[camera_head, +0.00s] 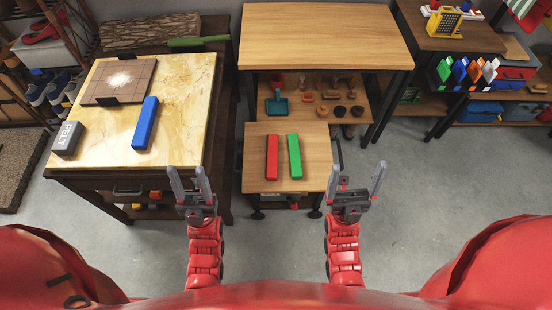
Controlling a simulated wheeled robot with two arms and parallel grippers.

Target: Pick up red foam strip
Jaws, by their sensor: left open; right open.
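The red foam strip (272,157) lies on a small low wooden table (255,180), its long side running away from me. A green strip (294,156) lies beside it on the right, with a small gap between them. My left gripper (190,184) is open and empty, to the left of the small table and nearer to me than the red strip. My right gripper (363,180) is open and empty, to the right of the small table. Neither gripper touches a strip.
A marble-topped table (100,142) at the left holds a blue strip (145,123), a grey block marked FELT (67,138) and a tiled board (120,80). Behind the small table stands a taller wooden table (320,35), its lower shelf holding several small items. Grey floor is free at the right.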

